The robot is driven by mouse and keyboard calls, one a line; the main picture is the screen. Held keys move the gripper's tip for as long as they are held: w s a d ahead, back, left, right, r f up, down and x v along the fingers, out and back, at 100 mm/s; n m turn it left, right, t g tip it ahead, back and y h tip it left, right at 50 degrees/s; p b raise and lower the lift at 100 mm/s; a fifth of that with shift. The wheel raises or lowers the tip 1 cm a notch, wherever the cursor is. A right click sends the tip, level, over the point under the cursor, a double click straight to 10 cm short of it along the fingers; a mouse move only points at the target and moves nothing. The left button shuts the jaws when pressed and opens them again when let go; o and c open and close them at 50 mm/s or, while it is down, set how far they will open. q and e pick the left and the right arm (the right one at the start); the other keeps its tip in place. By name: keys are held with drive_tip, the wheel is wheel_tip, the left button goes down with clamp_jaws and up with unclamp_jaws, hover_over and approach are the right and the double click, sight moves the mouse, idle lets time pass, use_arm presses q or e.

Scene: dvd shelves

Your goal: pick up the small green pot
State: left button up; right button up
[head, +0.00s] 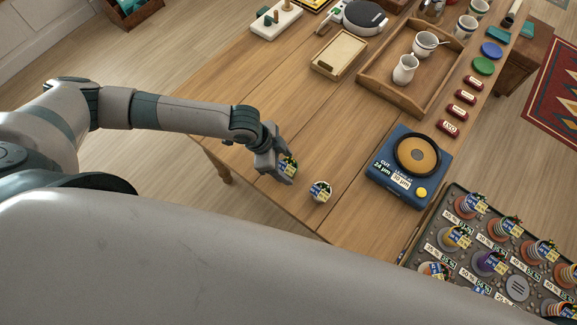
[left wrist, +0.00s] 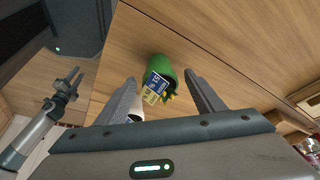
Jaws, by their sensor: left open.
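The small green pot (left wrist: 159,68) lies between the two fingers of my left gripper (left wrist: 161,80) in the left wrist view, with a gap on each side. Blue and yellow labels and some green leaves show at its near side. In the head view my left gripper (head: 284,168) is open and low over the near edge of the wooden table; its fingers hide most of the pot, and only labels and leaves show. My right gripper (left wrist: 70,84) shows small at the left of the left wrist view, away from the pot; its jaw state is unclear.
A white pot with similar labels (head: 320,191) stands just right of my left gripper. A blue scale (head: 409,190) is farther right, with a planter tray (head: 440,222) of several labelled pots beyond.

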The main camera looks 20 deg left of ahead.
use_arm(q)
drive_tip(key=shift+x, duration=1.15)
drive_tip(key=shift+c, duration=0.6)
drive_tip(key=c, duration=1.1)
drive_tip(key=shift+o, duration=0.2)
drive_tip(key=shift+r, duration=0.1)
drive_tip(key=shift+r, duration=0.1)
